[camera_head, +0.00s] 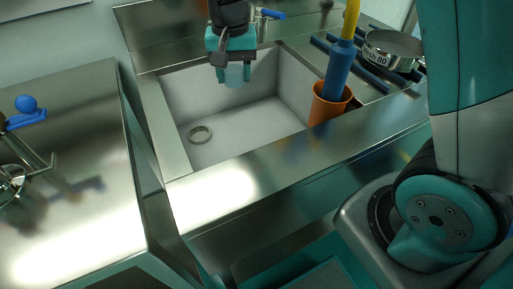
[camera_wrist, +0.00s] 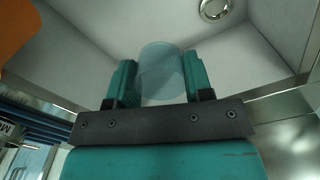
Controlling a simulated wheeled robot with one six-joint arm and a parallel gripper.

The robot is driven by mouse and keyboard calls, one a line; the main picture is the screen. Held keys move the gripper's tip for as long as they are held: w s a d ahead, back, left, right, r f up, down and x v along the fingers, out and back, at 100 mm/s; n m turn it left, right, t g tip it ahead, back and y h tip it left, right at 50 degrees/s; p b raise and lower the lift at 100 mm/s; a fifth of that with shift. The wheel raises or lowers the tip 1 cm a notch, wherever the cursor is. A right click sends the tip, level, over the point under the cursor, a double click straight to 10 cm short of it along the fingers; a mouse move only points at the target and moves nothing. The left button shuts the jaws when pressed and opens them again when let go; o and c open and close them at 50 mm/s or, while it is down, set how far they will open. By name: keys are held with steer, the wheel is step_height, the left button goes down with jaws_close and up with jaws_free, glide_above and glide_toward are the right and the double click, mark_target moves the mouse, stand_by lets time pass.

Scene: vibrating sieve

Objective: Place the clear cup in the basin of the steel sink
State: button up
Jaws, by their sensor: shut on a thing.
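The clear cup (camera_head: 236,75) is a small see-through, bluish cylinder. My gripper (camera_head: 232,66) is shut on it and holds it over the back part of the sink's basin. In the wrist view the cup (camera_wrist: 161,74) sits between the two teal fingers of my gripper (camera_wrist: 160,82). The steel sink (camera_head: 181,160) has a deep, pale basin with a round drain ring at its left. The cup appears above the basin floor, but its exact height is hard to tell.
An orange cup (camera_head: 327,108) holding a blue-handled tool (camera_head: 339,70) stands at the sink's right edge. A sieve marked "Mesh 80" (camera_head: 392,48) rests on blue rails at the back right. A blue-knobbed faucet (camera_head: 265,18) is behind the basin. The basin floor looks clear.

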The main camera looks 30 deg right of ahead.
mark_target(239, 143)
step_height(239, 143, down, 20)
steer(key=shift+r+b, duration=0.1)
steer(key=shift+b, duration=0.95)
steer(key=o, duration=0.9)
steer(key=shift+a, duration=0.1)
step_height(239, 143, up, 12)
steer(key=p, duration=0.1)
steer(key=s+a+r+n+y, duration=0.1)
steer(key=s+r+n, duration=0.3)
steer(key=s, duration=0.4)
steer(key=s+a+r+n+y, duration=0.1)
steer(key=s+a+r+n, duration=0.1)
steer(key=s+r, duration=0.3)
steer(key=s+a+r+n+y, duration=0.1)
steer(key=s+r+n, duration=0.4)
steer(key=s, duration=0.6)
steer(key=shift+s+a+n+y, duration=0.1)
steer(key=shift+a+n+y, duration=0.2)
steer(key=shift+y, duration=0.3)
steer(key=shift+r, duration=0.1)
